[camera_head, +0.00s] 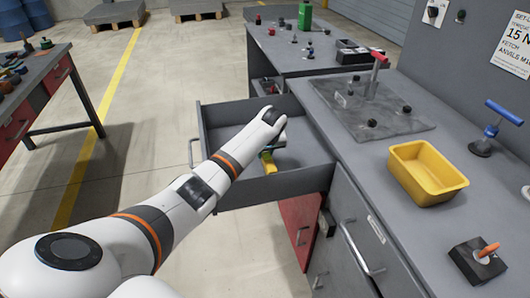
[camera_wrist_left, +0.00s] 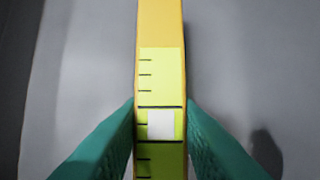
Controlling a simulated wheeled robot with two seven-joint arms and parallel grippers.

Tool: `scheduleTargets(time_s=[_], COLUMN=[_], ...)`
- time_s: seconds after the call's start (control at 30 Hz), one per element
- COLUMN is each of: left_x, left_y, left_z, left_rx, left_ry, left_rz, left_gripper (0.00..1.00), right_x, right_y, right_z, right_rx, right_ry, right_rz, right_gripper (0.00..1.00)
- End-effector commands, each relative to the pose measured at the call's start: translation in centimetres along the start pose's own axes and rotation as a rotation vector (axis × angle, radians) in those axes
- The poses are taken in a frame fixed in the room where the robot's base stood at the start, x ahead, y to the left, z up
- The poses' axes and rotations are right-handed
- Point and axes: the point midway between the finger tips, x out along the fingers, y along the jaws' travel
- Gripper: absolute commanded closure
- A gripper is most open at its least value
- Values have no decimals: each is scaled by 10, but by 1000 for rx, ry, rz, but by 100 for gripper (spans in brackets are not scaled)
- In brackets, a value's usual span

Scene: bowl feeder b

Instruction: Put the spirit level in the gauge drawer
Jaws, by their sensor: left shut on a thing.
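The spirit level (camera_head: 268,163) is yellow, with a yellow-green vial and dark marks showing in the left wrist view (camera_wrist_left: 161,75). My left gripper (camera_wrist_left: 161,140) is shut on it, one green finger pad on each side. In the head view my left gripper (camera_head: 275,143) is over the open grey drawer (camera_head: 265,187), and the level is within the drawer's outline. I cannot tell whether the level touches the drawer floor. The arm hides part of the drawer. My right gripper is not in view.
The workbench right of the drawer holds a yellow bin (camera_head: 428,172), a dark metal plate (camera_head: 372,112), a blue-handled tool (camera_head: 492,128) and an orange-handled switch box (camera_head: 478,262). Another bench (camera_head: 310,47) stands behind.

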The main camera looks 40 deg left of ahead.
Motion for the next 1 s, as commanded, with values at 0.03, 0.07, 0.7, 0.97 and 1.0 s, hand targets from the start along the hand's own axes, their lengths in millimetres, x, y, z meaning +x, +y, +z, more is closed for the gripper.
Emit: scheduleTargets(time_s=[0.03, 0.07, 0.7, 0.97, 1.0], left_x=[2, 2, -24, -80, -88], left_y=[0, 0, 0, -1, -1], left_z=[-1, -1, 2, 1, 1], left_rx=[0, 0, 1, 1, 1], left_ry=[1, 1, -2, -2, -2], left_rz=[0, -1, -2, -3, -3], left_gripper=[100, 100, 51, 51, 51], right_x=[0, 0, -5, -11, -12], right_y=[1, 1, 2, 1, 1], right_z=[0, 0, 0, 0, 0], right_rx=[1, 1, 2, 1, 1], right_ry=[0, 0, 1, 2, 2], right_rz=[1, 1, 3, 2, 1], right_gripper=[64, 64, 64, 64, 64])
